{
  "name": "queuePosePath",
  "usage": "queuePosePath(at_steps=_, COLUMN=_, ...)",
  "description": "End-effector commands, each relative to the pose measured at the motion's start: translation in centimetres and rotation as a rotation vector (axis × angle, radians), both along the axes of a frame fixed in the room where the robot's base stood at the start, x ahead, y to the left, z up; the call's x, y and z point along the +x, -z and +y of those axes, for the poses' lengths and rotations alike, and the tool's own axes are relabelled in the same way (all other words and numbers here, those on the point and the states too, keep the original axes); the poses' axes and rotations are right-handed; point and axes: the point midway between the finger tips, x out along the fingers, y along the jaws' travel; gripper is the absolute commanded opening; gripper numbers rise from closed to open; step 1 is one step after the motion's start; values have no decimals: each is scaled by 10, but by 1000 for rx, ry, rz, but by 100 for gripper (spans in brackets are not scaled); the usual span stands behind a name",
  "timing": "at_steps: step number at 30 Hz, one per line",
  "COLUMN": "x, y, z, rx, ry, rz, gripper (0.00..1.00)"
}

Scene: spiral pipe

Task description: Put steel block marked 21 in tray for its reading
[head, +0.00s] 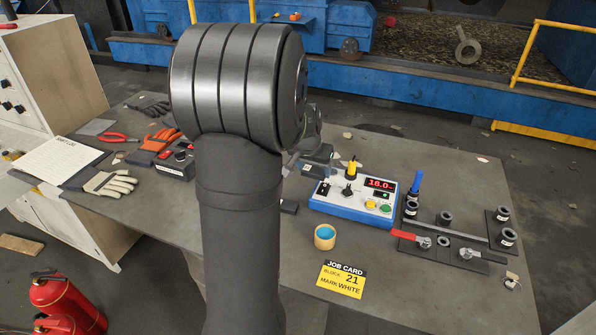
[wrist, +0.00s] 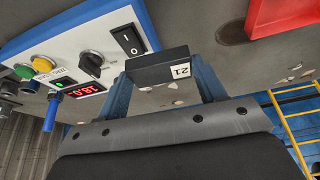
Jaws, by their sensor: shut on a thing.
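In the wrist view, my gripper (wrist: 162,80) is shut on a dark steel block (wrist: 160,67) with a white label reading 21. The block lies across between the two blue fingers. A blue-and-white meter (wrist: 65,50) with a red display is beside the block in this view; in the head view the meter (head: 340,208) reads 18.0. A red tray-like object (wrist: 285,20) shows at the wrist view's upper right corner, only partly in frame.
A yellow job card (head: 341,280) reads block 21, mark white. A small pot with blue contents (head: 325,237) stands in front of the meter. A clamp fixture with red handle (head: 410,237) is at right. Gloves (head: 110,183) and a black box (head: 177,166) lie at left.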

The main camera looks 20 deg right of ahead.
Motion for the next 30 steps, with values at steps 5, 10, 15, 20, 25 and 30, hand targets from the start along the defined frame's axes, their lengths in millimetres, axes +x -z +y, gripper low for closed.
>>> queuePosePath(at_steps=5, x=-24, y=-18, z=-15, rx=-2, ry=2, rz=-3, gripper=28)
queuePosePath(at_steps=10, x=-23, y=-25, z=-15, rx=-2, ry=-12, rz=-2, gripper=28)
queuePosePath(at_steps=15, x=15, y=-29, z=10, rx=0, ry=-51, rz=-2, gripper=28)
queuePosePath(at_steps=20, x=50, y=-31, z=37, rx=0, ry=-82, rz=-1, gripper=28)
queuePosePath(at_steps=25, x=71, y=-31, z=55, rx=0, ry=-98, rz=-2, gripper=28)
queuePosePath(at_steps=30, x=93, y=-15, z=75, rx=1, ry=-102, rz=-1, gripper=28)
